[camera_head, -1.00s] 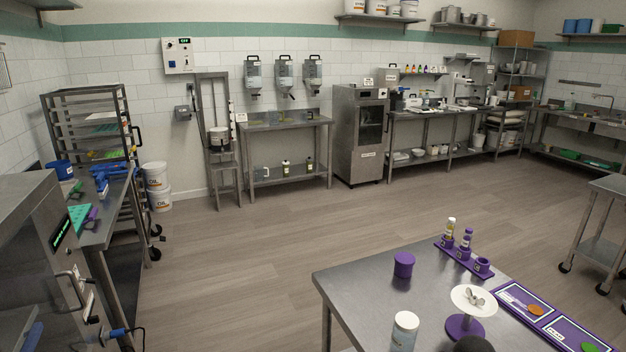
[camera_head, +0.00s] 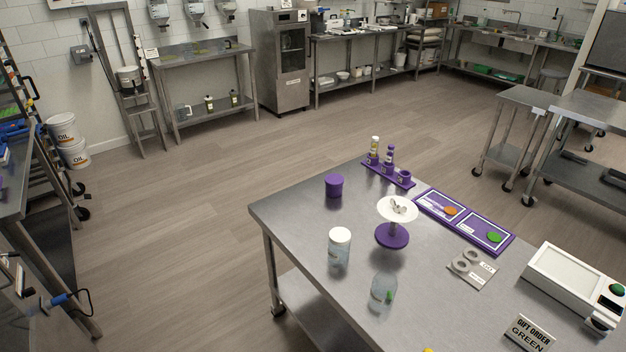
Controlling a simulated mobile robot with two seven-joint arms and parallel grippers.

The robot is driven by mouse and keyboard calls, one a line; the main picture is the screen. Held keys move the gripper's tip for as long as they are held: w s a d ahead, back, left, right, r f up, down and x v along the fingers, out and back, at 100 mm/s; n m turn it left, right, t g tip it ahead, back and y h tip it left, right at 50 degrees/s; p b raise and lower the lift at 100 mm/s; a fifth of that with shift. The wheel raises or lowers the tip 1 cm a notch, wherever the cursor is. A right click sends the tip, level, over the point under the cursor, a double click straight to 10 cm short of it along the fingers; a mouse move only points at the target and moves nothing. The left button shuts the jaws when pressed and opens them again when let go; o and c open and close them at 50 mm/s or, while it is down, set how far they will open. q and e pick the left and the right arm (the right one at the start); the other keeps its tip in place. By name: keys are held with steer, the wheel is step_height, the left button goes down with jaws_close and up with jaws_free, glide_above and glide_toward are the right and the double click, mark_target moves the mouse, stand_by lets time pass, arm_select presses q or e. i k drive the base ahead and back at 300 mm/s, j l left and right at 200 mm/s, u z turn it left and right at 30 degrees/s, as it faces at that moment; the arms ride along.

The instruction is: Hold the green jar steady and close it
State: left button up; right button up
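A clear jar (camera_head: 383,290) with a small green piece visible in it stands upright near the middle of the steel table (camera_head: 300,225). Its top appears open, with no lid seen on it. A green disc (camera_head: 495,237) and an orange disc (camera_head: 450,211) lie on a purple framed board (camera_head: 470,228) to the jar's upper right. Another clear jar (camera_head: 339,248) with a white top stands behind and left of the open jar. Neither of my grippers is in view.
A white dish on a purple stand (camera_head: 392,235), a purple cup (camera_head: 334,186) and a purple rack (camera_head: 388,174) stand farther back. A grey plate with rings (camera_head: 470,266), a white device (camera_head: 575,285) and a "GIFT ORDER GREEN" sign (camera_head: 529,334) are at right. The table's front left is clear.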

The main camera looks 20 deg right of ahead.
mark_target(384, 288)
steer(key=k+j+z, duration=0.1)
steer(key=z, duration=2.15)
steer(key=u, duration=1.3)
steer(key=i+j+z, duration=0.15)
steer(key=j+z, duration=0.15)
steer(key=i+j+z, duration=0.1)
steer(key=j+z, duration=0.15)
steer(key=j, duration=0.15)
steer(key=j+z, duration=0.3)
steer(key=i+j, duration=0.05)
steer(key=j, duration=0.05)
